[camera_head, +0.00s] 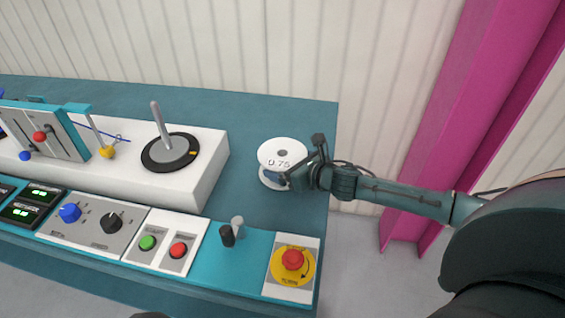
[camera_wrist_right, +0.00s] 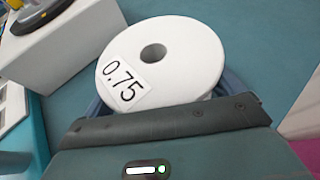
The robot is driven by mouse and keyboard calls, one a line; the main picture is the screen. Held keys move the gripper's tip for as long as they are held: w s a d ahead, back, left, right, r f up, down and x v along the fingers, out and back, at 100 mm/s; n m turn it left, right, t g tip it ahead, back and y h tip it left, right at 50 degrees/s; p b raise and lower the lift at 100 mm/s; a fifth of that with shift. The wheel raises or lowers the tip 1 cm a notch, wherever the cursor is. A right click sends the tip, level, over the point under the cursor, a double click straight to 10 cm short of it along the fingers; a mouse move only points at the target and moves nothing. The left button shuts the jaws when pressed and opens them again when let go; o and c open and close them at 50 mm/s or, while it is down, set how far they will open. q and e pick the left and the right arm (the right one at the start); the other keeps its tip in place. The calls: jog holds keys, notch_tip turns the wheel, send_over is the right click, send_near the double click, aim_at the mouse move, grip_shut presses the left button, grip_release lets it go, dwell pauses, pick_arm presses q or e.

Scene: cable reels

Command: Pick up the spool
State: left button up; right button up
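The white spool (camera_head: 282,153), with a round centre hole and a label reading 0.75, stands on the teal tabletop near its right end. My right gripper (camera_head: 297,164) is at the spool's right and near side, its fingers spread wide and partly hidden by the spool. In the wrist view the spool (camera_wrist_right: 190,75) sits just ahead of the dark palm of my right gripper, its label facing up. Bluish curved parts show at both sides under its top flange. I cannot tell whether the fingers touch it. My left gripper is out of view.
A white raised block (camera_head: 200,185) with a lever on a dark disc (camera_head: 170,153) stands left of the spool. A teal control panel with knobs, buttons and a red emergency stop (camera_head: 292,260) runs along the front. A magenta post (camera_head: 450,110) stands at the right. Tabletop behind the spool is clear.

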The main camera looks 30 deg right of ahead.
jog(key=c, duration=1.9)
